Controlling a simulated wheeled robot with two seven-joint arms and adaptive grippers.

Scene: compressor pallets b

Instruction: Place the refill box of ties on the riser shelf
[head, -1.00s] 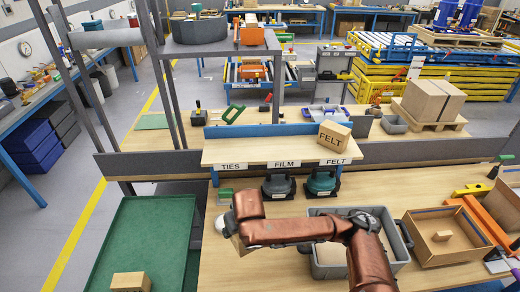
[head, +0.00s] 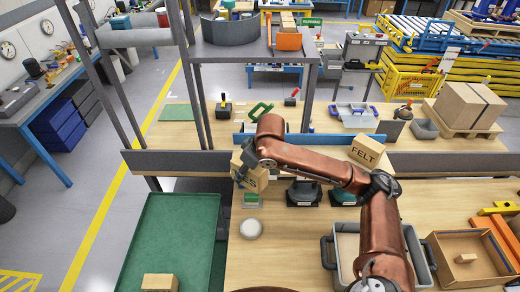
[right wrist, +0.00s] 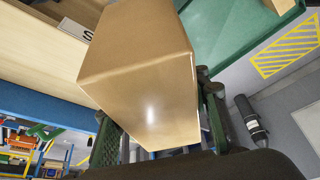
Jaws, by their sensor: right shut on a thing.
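My right gripper (head: 240,171) is shut on the tan refill box of ties (head: 256,181), whose lettering is partly covered. The box is tilted and held at the left end of the riser shelf (head: 330,141). Most of the shelf top and its labels are behind my right arm. In the right wrist view the box (right wrist: 140,60) sits between the green fingers, with the wooden shelf top (right wrist: 40,68) to its left. Whether the box touches the shelf I cannot tell. My left gripper is not in view.
A FELT box (head: 367,151) stands at the shelf's right end. A grey bin (head: 423,253), a cardboard tray (head: 482,272) and a white puck (head: 251,229) are on the bench. A green-topped surface (head: 170,235) is at left.

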